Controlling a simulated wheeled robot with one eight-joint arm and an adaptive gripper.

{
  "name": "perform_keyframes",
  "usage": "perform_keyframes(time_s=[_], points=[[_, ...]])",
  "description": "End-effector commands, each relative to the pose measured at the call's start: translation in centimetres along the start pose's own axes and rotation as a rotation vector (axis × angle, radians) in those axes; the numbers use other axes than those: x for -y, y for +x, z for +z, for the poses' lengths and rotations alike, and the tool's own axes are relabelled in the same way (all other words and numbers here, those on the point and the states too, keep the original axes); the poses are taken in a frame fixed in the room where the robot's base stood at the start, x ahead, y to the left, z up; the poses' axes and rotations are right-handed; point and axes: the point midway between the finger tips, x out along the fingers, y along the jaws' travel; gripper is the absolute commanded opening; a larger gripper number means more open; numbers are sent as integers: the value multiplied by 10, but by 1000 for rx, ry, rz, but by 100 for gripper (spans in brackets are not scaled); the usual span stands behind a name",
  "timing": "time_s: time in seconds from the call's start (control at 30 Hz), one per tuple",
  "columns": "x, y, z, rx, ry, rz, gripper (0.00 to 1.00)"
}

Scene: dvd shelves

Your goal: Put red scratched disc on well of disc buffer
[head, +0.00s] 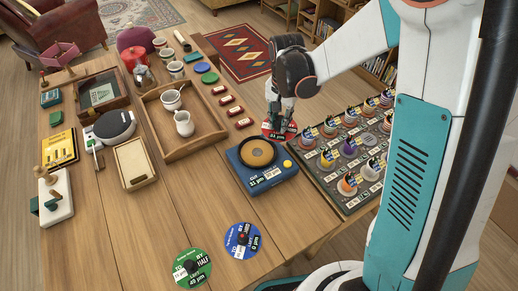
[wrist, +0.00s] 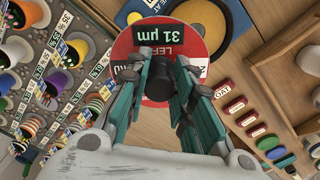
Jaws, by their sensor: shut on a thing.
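The red disc (wrist: 157,95) with white lettering reading "31 µm" shows in the wrist view between and beyond my gripper's fingers, which are shut on its dark central knob. In the head view the red disc (head: 268,135) shows beneath my gripper (head: 280,128), partly hidden by the fingers. The disc buffer (head: 262,163) is a blue box with a round, dark-rimmed tan well and a yellow knob. It is close by, toward the front left of my gripper. In the wrist view the buffer (wrist: 150,10) shows at the top, partly behind the disc. I cannot tell whether the disc touches the table.
A rack (head: 350,205) of colored spools stands right of the buffer. A wooden tray (head: 205,146) with white jugs lies to the left. Several small red-labelled blocks (head: 237,110) line up beside the tray. A green disc (head: 193,268) and a blue disc (head: 243,240) lie at the front.

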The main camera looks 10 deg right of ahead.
Motion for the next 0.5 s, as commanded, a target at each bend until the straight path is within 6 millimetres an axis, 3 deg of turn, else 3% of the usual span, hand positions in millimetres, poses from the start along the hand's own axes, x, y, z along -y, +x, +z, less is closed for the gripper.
perform_keyframes(time_s=[0.3, 0.5], points=[[47, -42, 16, 0, 517, 0, 0], [64, -58, 23, 0, 730, 0, 0]])
